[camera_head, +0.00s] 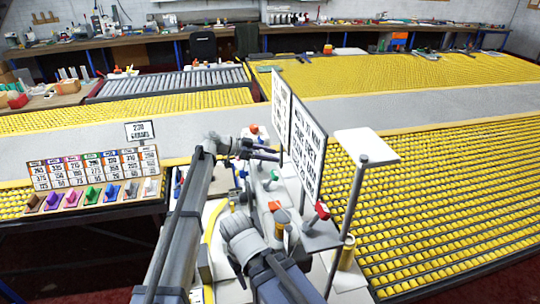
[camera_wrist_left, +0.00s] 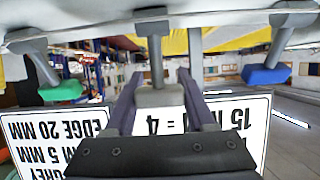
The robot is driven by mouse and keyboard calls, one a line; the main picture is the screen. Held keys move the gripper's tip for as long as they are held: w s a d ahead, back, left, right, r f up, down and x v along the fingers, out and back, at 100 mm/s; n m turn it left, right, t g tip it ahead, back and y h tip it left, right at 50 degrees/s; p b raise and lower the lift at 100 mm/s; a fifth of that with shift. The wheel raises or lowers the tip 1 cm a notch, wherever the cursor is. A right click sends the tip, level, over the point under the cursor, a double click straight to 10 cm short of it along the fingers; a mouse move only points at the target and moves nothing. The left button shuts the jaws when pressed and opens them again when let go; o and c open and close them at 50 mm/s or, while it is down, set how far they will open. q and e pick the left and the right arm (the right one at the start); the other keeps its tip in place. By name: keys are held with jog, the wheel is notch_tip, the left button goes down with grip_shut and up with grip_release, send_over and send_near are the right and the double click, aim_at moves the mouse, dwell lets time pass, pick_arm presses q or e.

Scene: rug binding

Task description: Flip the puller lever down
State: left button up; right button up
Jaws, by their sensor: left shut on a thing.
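In the left wrist view, a lever with a grey knob (camera_wrist_left: 158,96) sits between the two fingers of my left gripper (camera_wrist_left: 160,80), which is shut on it. The lever's stem runs up to a pale machine body (camera_wrist_left: 220,32). In the head view my left gripper (camera_head: 272,153) is beside the machine, close to the upright sign boards (camera_head: 305,145), and the grey knob cannot be made out there. I cannot read any label naming the lever. My right gripper is not in view.
A lever with a green knob (camera_wrist_left: 62,91) and one with a blue knob (camera_wrist_left: 267,75) flank the held one. A red-knobbed lever (camera_head: 322,210) is nearer in the head view. A post with a white plate (camera_head: 367,146) stands right. A sample rack (camera_head: 95,175) stands left.

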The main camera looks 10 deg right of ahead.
pick_arm(q)
grip_shut()
jog(key=d+y+p, duration=0.1)
jog(key=y+p, duration=0.1)
jog(key=p, duration=0.1)
jog(key=shift+d+f+y+p, duration=0.3)
jog(key=shift+f+y+p, duration=0.25)
jog(key=shift+y+p, duration=0.25)
jog(key=shift+f, duration=0.25)
jog(key=shift+y, duration=0.3)
jog(key=o, duration=1.2)
grip_release()
